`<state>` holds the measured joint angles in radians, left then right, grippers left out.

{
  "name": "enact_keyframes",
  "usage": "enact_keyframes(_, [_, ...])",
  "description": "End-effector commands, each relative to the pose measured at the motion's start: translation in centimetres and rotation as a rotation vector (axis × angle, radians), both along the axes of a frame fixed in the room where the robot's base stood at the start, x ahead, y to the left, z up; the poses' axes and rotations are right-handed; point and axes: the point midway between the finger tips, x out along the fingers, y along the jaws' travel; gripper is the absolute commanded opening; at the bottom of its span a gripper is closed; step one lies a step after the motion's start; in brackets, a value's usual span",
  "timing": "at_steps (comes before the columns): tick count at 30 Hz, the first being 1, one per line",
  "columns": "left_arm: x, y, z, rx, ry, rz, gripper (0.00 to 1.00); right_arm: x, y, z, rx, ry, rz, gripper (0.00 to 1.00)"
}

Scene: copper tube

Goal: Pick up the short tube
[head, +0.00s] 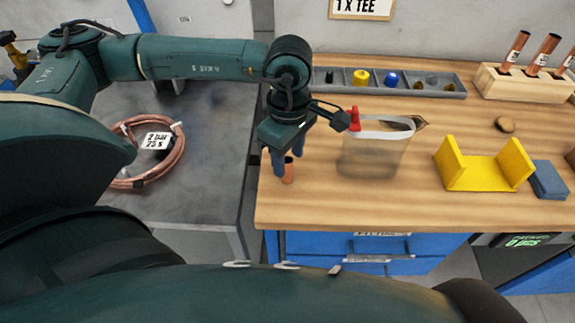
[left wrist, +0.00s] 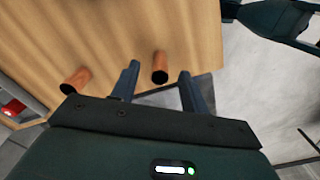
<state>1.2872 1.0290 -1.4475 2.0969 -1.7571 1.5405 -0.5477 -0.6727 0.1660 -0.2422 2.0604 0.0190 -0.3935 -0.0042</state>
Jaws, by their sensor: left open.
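A copper tube (head: 289,171) stands at the left front part of the wooden bench, just under my left gripper (head: 290,165). In the left wrist view, one copper tube (left wrist: 160,64) shows between the two spread fingers of the left gripper (left wrist: 159,70). A second copper tube (left wrist: 76,81) shows left of the fingers, outside them. Both tubes look short there; I cannot tell which is shorter. The gripper is open and I see no grip on either tube. The second tube is not clear in the head view. My right gripper is not in view.
A yellow cradle (head: 484,176), blue pads (head: 548,180), a grey parts tray (head: 440,91) and a tube rack (head: 525,84) lie beyond. A copper coil (head: 168,165) lies on the grey table.

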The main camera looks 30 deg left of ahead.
Motion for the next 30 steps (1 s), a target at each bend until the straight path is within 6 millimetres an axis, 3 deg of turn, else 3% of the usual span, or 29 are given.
enact_keyframes(6, [-0.1,0.1,-2.3,-0.001,0.001,0.001,0.45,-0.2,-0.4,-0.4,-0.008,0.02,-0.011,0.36])
enact_keyframes(13, [0.0,0.1,-2.5,-0.001,-0.001,0.001,0.45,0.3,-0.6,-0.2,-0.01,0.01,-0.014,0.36])
enact_keyframes(30, [0.0,0.1,-2.5,-0.001,0.0,0.001,0.0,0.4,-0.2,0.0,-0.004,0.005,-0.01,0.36])
